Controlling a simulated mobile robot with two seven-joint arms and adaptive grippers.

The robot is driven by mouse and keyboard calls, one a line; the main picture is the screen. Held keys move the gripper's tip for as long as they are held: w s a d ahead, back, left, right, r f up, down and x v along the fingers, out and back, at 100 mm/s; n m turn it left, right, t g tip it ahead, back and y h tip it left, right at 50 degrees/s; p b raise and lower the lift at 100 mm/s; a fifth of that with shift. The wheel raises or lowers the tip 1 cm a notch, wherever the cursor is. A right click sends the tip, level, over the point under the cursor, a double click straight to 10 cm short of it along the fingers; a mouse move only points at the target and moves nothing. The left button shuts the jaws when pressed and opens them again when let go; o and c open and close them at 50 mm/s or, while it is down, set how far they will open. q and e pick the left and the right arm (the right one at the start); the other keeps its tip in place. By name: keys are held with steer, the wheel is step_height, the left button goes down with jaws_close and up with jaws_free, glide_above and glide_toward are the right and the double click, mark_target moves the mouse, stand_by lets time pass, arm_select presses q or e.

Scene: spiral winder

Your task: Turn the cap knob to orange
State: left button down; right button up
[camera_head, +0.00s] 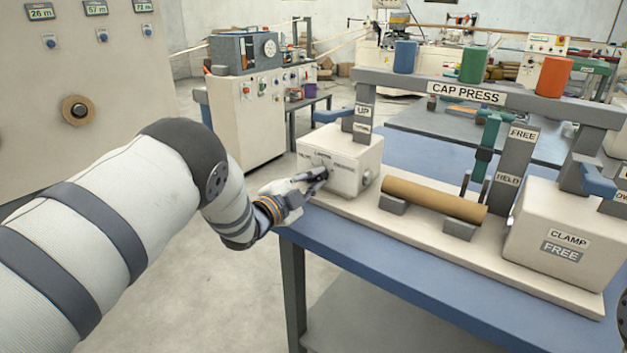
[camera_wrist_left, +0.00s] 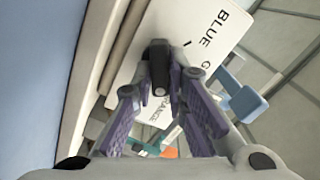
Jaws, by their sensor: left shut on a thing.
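The cap knob (camera_wrist_left: 158,62) is black and sits on the white face of the selector box (camera_head: 345,160). In the left wrist view the face carries the word BLUE, a word starting with G that is partly hidden, and ORANGE near the fingers. My left gripper (camera_head: 314,177) reaches the box face from the left. Its purple-padded fingers (camera_wrist_left: 162,85) are shut on the knob, one on each side. In the head view the fingers largely hide the knob. Which label the knob points to cannot be told. My right gripper is not in view.
Blue (camera_head: 405,57), green (camera_head: 473,65) and orange (camera_head: 553,76) caps stand on the cap press beam (camera_head: 390,80). A brown tube (camera_head: 435,198) lies on supports right of the box. The clamp box (camera_head: 562,235) reads FREE. The blue table edge runs below my gripper.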

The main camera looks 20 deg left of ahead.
arm_select(q)
steer(key=c, duration=1.6)
jaws_free()
steer(key=v, duration=1.2)
